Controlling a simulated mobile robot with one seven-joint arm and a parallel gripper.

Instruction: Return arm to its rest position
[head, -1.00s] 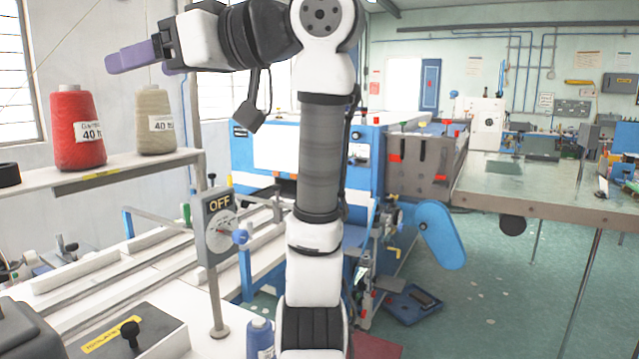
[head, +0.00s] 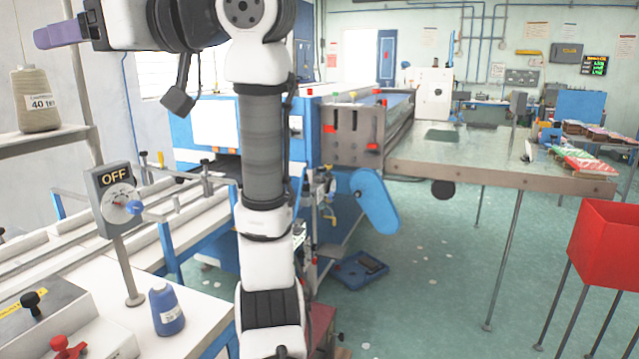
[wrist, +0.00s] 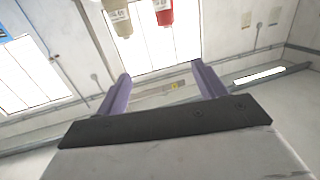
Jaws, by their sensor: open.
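My gripper (head: 62,34) is at the upper left of the head view, raised and pointing left, with purple fingers. In the wrist view its two purple fingers (wrist: 160,88) stand wide apart with nothing between them. My arm stands upright in the middle left of the head view and bends left at the top. A beige thread cone (head: 38,100) stands on a shelf (head: 50,141) below the gripper, apart from it. In the wrist view a beige cone (wrist: 117,18) and a red cone (wrist: 163,12) show beyond the fingertips.
An OFF dial sign (head: 117,195) stands on a post at the left. A blue thread cone (head: 166,310) is on the white table near my arm. A blue machine (head: 209,121) is behind my arm. A red bin (head: 608,243) stands at right; the green floor between is open.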

